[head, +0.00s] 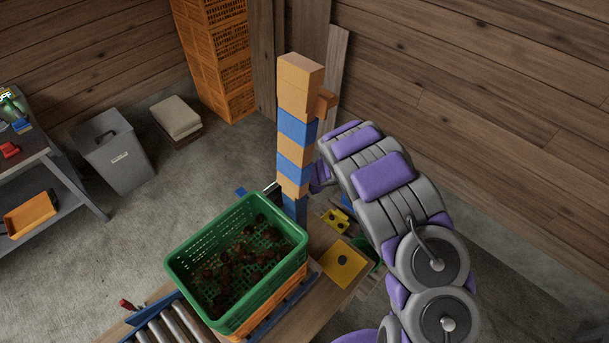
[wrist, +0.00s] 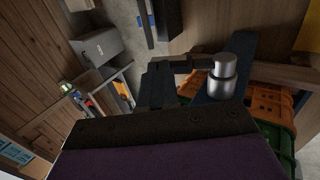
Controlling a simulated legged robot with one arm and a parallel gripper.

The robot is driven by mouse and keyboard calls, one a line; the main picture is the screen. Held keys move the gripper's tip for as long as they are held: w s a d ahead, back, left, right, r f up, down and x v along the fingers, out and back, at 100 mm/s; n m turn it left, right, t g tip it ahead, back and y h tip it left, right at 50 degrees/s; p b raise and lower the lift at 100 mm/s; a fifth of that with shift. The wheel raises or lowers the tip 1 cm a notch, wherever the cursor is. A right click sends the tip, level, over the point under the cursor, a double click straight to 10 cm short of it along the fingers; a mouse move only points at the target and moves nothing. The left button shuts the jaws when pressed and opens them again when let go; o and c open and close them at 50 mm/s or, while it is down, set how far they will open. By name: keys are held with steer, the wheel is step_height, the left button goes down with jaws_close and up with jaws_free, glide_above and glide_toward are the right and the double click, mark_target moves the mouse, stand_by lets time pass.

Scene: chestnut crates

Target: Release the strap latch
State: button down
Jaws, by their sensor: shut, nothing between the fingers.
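My gripper (wrist: 165,82) is dark and shows in the wrist view beyond my purple and black wrist housing; it is shut and empty. A silver metal cylinder on a dark link (wrist: 222,78) is close beside it; I cannot tell whether they touch or whether this is the strap latch. In the head view my arm reaches behind the striped orange and blue post (head: 296,125), and my gripper is hidden there. A green crate (head: 180,272) holds chestnuts and sits on an orange crate (head: 290,296). No strap is clearly visible.
The crates stand on a wooden bench beside a roller conveyor (head: 172,325). A yellow plate (head: 343,262) lies right of them. A grey bin (head: 118,160), tall orange crates (head: 222,60) and a side table (head: 30,150) stand back left.

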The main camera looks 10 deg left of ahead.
steer(key=shift+w+a+f+p, duration=0.2)
steer(key=shift+w+a+p, duration=0.05)
steer(key=shift+a+p, duration=0.3)
steer(key=shift+p+x, duration=0.35)
steer(key=shift+x, duration=0.4)
steer(key=shift+w+f, duration=0.2)
steer(key=shift+f, duration=0.2)
steer(key=shift+s+f, duration=0.1)
steer(key=shift+f, duration=0.05)
steer(key=shift+d+r, duration=0.15)
steer(key=shift+r, duration=0.25)
steer(key=shift+s+d+r, duration=0.1)
steer(key=shift+r, duration=0.25)
steer(key=b+v, duration=0.1)
steer(key=v, duration=1.5)
